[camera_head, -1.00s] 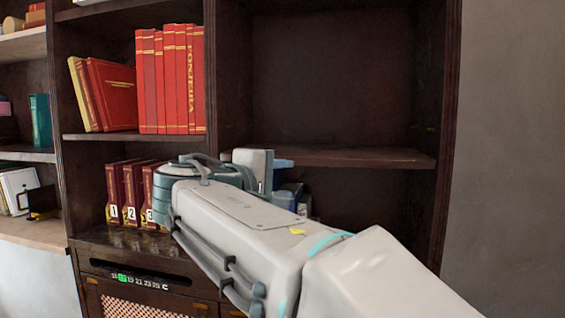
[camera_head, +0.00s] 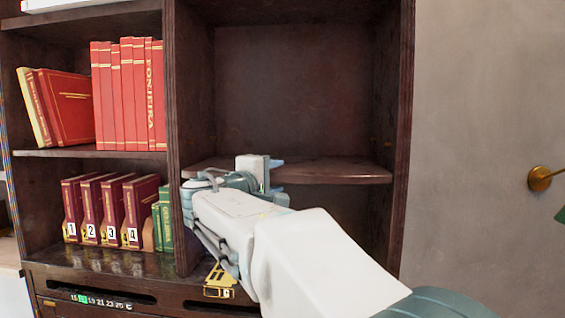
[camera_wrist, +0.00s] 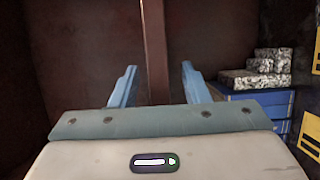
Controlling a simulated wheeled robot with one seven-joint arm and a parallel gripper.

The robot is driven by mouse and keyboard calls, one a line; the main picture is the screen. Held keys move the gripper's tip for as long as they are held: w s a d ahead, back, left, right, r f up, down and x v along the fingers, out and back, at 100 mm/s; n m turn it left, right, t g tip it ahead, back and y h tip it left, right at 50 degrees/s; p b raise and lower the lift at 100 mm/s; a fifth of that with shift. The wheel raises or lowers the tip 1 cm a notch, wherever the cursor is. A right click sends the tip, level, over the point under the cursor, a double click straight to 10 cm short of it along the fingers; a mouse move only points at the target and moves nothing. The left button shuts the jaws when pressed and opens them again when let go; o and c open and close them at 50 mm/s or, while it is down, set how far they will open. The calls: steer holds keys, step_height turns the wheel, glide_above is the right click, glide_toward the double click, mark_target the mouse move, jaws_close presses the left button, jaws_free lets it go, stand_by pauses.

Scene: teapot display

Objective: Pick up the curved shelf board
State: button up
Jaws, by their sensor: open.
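The curved shelf board (camera_head: 335,172) is a dark brown board with a rounded front edge, lying level across the right bay of the bookcase. My gripper (camera_head: 278,181) is at the left part of its front edge, one blue finger showing above the board's level and one below. In the wrist view the board appears as an upright brown strip (camera_wrist: 154,45) between the two open fingers of my gripper (camera_wrist: 158,82). Gaps show on both sides of the strip. Part of the board's left front is hidden behind my gripper in the head view.
Red books (camera_head: 122,95) and numbered binders (camera_head: 100,208) fill the left bay, past a dark upright divider (camera_head: 186,80). The wrist view shows a blue drawer box (camera_wrist: 262,108) with speckled blocks (camera_wrist: 258,72) at right. Space above the board is empty.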

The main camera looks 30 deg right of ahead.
mark_target(288, 167)
steer(key=shift+x, duration=1.2)
jaws_close()
steer(key=shift+a, duration=0.1)
steer(key=shift+r, duration=0.1)
stand_by(0.4)
